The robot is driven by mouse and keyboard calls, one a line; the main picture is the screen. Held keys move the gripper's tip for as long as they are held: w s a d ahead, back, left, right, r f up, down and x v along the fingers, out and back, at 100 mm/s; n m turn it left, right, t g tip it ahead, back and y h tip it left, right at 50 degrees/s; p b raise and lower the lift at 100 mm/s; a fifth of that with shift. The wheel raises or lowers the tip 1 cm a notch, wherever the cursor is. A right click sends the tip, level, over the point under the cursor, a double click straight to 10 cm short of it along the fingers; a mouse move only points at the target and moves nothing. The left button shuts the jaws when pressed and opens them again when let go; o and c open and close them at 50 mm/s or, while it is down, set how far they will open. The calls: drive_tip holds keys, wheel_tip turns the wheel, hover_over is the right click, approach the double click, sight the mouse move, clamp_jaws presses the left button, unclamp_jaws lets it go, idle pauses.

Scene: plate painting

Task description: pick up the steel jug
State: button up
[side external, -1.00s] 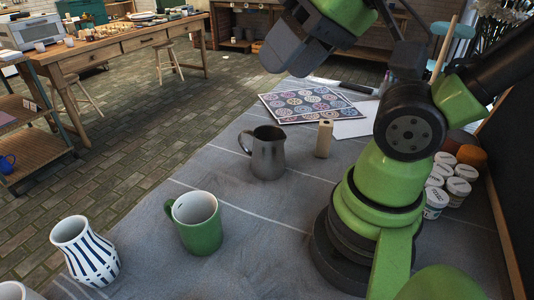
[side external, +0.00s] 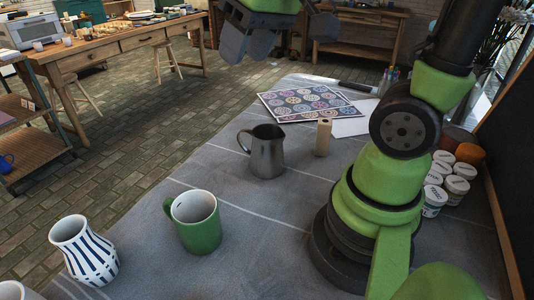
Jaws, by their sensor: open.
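The steel jug (side external: 267,154) stands upright on the grey cloth-covered table, near the middle of the side view. Its handle points to the left and its open top faces up. My gripper (side external: 247,50) is high up at the top of the view, above and beyond the jug in the picture and well apart from it. Its dark fingers are open with nothing between them. The upper part of my gripper is cut off by the top edge of the frame.
A small tan block (side external: 323,137) stands just right of the jug. A green mug (side external: 196,222) and a striped vase (side external: 84,250) stand to the front left. A patterned sheet (side external: 309,102) lies behind. White-lidded jars (side external: 456,186) stand at the right.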

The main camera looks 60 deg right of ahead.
drive_tip(key=w+d+f+n+g, duration=0.2)
drive_tip(key=w+d+f+g, duration=0.1)
drive_tip(key=w+d+f, duration=0.55)
drive_tip(key=g, duration=0.2)
hover_over(240, 141)
drive_tip(key=shift+n+h, duration=0.3)
drive_tip(key=shift+n, duration=0.1)
drive_tip(key=f, duration=0.7)
drive_tip(key=shift+s+d+f, duration=0.15)
drive_tip(key=shift+d+f, duration=0.1)
drive_tip(key=shift+f, duration=0.05)
wheel_tip(240, 141, down, 5)
drive_tip(key=shift+r, duration=0.2)
drive_tip(key=f, duration=0.5)
drive_tip(key=shift+a+f, duration=0.25)
drive_tip(key=shift+f, duration=0.15)
clamp_jaws()
